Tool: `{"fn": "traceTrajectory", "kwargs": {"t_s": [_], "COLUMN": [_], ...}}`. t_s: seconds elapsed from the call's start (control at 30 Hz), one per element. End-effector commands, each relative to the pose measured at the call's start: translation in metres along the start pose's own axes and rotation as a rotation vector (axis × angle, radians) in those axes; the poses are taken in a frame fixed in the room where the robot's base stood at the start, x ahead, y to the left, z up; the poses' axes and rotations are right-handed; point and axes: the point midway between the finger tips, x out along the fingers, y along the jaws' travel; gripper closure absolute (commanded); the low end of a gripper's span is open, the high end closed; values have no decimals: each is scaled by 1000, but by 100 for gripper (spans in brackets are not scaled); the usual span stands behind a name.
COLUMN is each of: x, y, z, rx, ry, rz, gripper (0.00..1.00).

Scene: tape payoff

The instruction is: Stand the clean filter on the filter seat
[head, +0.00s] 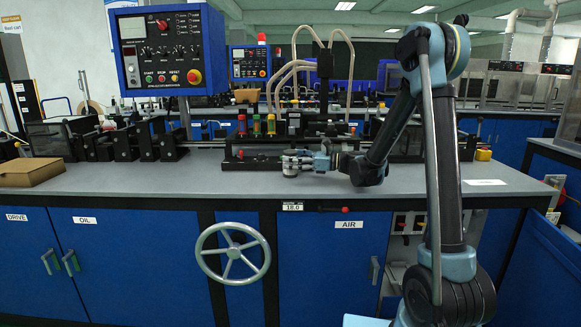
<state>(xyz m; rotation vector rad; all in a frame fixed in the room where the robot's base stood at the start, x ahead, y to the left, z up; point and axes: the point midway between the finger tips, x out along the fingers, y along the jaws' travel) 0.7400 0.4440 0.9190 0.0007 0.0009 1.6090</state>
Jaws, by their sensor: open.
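My gripper (291,159) is open above the grey bench top, reaching in from the right. A small pale, metallic, round piece (290,171) shows right at its fingertips. It may be the clean filter, but it is too small to be sure. I cannot tell whether the fingers touch it or stand around it. A dark block assembly (237,164) lies just behind and left of the gripper. The filter seat cannot be made out for certain; the gripper and arm hide part of this area.
The bench top (140,180) is clear at front left. A cardboard box (32,172) sits at its left end. A blue control panel (167,50) overhangs the bench. Black roller brackets (147,143) stand behind. A handwheel (232,253) projects from the bench front.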

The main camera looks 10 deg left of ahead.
Motion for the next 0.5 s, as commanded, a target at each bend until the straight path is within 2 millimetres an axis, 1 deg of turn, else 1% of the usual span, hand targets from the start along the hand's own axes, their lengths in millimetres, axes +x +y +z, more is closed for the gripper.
{"fn": "traceTrajectory", "kwargs": {"t_s": [0.2,0.37,0.4,0.43,0.5], "x": [1,1,1,1,1], "y": [0,0,0,0,0], "z": [0,0,0,0,0], "rx": [0,0,0,0,0], "ry": [0,0,0,0,0], "rz": [0,0,0,0,0], "gripper": [30,66,75,81,81]}}
